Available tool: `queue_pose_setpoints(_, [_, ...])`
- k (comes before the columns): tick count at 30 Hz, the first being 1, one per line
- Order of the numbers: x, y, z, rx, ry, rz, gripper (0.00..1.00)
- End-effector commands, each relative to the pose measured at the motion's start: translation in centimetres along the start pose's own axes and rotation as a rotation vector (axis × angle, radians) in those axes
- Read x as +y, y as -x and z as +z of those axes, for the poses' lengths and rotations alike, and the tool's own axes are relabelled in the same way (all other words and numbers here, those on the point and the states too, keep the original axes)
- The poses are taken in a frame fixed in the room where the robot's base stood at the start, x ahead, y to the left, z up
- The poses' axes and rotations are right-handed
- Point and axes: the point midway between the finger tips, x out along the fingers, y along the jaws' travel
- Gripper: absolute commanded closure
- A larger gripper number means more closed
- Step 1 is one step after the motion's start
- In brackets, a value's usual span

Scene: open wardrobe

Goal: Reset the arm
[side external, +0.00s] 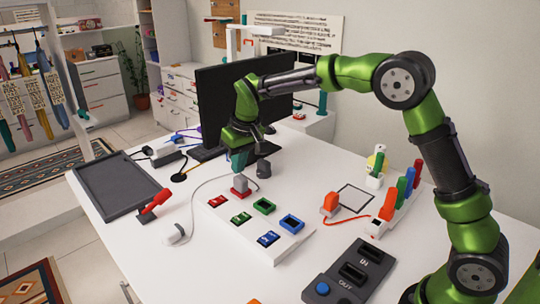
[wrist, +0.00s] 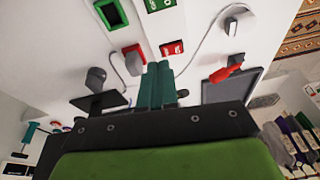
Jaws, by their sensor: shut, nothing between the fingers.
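My gripper (side external: 239,162) is above the white desk, pointing down, with its teal fingers together and nothing between them. The shut fingers also show in the wrist view (wrist: 157,85). Just below the fingertips in the side view, a grey plug (side external: 240,183) with a cable stands on a red socket (side external: 241,194) at the back of a white panel. In the wrist view the plug (wrist: 133,64) shows to the left of the fingers. I cannot tell for sure whether the fingertips touch it.
The white panel holds red, green and blue sockets (side external: 291,223). A dark grey knob (side external: 263,168) stands right of my gripper. A black monitor (side external: 225,95) is behind. A dark tray (side external: 115,183) lies left, an IN/OUT box (side external: 350,272) in front, and coloured sticks (side external: 401,192) right.

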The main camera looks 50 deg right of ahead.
Motion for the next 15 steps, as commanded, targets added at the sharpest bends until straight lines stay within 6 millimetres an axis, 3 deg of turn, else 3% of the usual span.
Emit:
queue_pose_setpoints(1, [0.3,1.8,1.7,0.009,-0.024,-0.019,1.00])
queue_pose_setpoints(6, [1.2,6.4,7.5,0.045,-0.105,-0.077,1.00])
queue_pose_setpoints(15, [2.7,11.8,19.0,0.153,-0.225,-0.168,1.00])
